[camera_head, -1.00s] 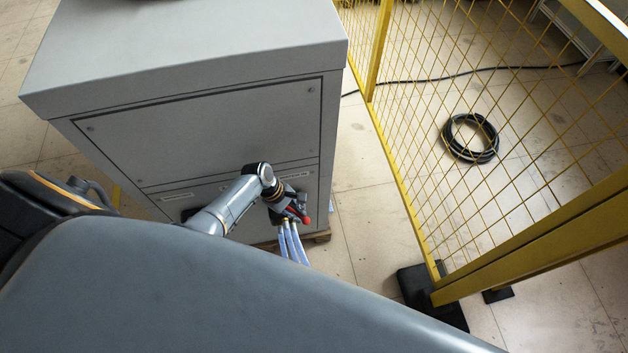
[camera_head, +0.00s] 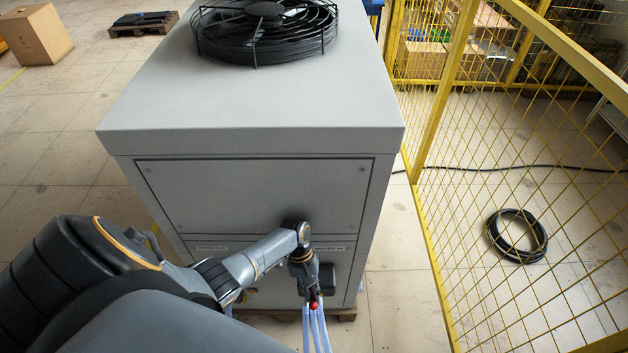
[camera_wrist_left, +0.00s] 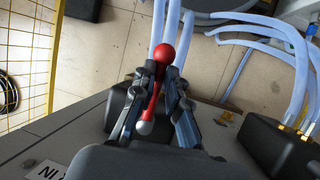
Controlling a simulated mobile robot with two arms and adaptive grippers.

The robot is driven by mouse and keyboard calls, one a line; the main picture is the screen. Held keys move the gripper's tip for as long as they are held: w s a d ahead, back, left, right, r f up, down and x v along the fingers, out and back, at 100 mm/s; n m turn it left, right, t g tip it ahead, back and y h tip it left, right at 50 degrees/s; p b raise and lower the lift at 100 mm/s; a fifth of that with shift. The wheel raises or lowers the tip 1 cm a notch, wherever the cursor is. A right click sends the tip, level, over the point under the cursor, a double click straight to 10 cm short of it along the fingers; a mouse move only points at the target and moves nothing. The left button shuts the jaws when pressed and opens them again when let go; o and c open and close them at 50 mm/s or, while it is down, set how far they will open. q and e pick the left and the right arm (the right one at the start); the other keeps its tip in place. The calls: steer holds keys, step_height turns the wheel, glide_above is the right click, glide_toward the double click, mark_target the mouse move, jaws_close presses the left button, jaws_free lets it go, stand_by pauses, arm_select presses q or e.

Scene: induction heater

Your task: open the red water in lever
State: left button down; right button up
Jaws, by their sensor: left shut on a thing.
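The red lever (camera_wrist_left: 164,54) has a round red ball end and a thin red arm. In the left wrist view it lies between the fingers of my left gripper (camera_wrist_left: 158,95), which is shut on it. In the head view the left gripper (camera_head: 312,292) is low at the right part of the grey cabinet's front (camera_head: 255,195). There the red tip (camera_head: 314,305) shows just below the fingers, in front of the hoses. The valve body behind the lever is mostly hidden by the gripper. The right gripper is not in view.
Pale blue hoses (camera_head: 316,330) hang below the gripper; more hoses (camera_wrist_left: 290,60) are at the right in the wrist view. A yellow mesh fence (camera_head: 440,270) stands right of the cabinet, with a black cable coil (camera_head: 517,236) beyond it.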

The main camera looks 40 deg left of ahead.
arm_select(q)
steer(key=shift+s+d+f, duration=0.2)
steer(key=shift+s, duration=0.3)
steer(key=c, duration=1.3)
jaws_free()
steer(key=shift+c, duration=0.2)
steer(key=shift+w, duration=0.1)
steer(key=shift+w+a+r, duration=0.1)
steer(key=shift+a+r, duration=0.05)
steer(key=shift+w+r, duration=0.1)
steer(key=shift+r, duration=0.35)
step_height(320, 180, up, 9)
